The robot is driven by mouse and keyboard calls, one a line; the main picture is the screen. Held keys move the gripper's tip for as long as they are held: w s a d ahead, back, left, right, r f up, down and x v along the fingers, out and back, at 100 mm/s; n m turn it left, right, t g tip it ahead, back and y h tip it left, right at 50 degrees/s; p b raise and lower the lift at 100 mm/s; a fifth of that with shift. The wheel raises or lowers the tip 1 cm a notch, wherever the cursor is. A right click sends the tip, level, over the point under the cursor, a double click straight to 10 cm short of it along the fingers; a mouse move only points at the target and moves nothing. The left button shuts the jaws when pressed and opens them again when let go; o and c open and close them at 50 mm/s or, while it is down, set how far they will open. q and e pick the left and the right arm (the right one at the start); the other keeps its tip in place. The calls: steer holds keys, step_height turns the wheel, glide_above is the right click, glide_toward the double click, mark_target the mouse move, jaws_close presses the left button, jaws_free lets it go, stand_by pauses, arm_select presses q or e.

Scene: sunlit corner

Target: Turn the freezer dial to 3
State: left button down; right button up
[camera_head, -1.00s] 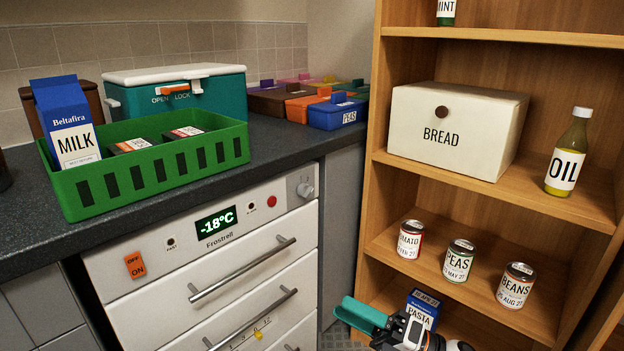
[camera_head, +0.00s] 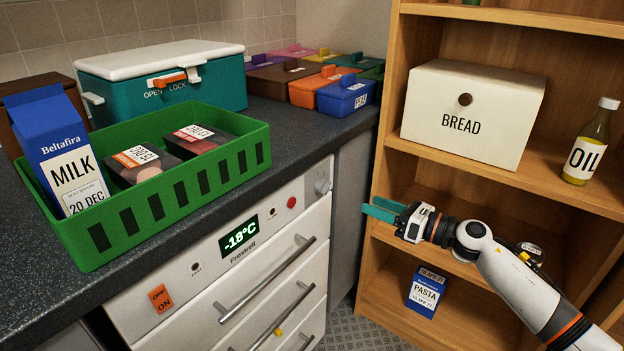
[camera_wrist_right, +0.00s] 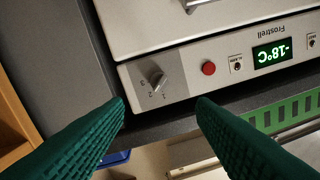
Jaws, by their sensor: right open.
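The freezer dial (camera_head: 322,187) is a small grey knob at the right end of the white freezer's control panel. In the right wrist view the dial (camera_wrist_right: 158,82) appears upside down, with small numerals 1, 2 and 3 beside it. Its raised grip lies at a slant; I cannot tell for sure which numeral it marks. My right gripper (camera_head: 378,210) has teal fingers and is open and empty, to the right of the dial and apart from it. In the wrist view the gripper's two fingers (camera_wrist_right: 160,105) spread below the dial. My left gripper is out of view.
The panel also has a red button (camera_head: 292,202), a -18°C display (camera_head: 238,236) and an orange switch (camera_head: 160,298). Bar handles (camera_head: 268,282) stick out below. A green crate (camera_head: 170,210) sits on the counter above.

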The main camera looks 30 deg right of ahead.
mark_target(329, 188)
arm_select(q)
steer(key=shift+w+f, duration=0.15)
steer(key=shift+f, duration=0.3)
arm_select(e)
steer(key=shift+x, duration=6.05)
steer(key=shift+r, duration=0.1)
steer(key=c, duration=1)
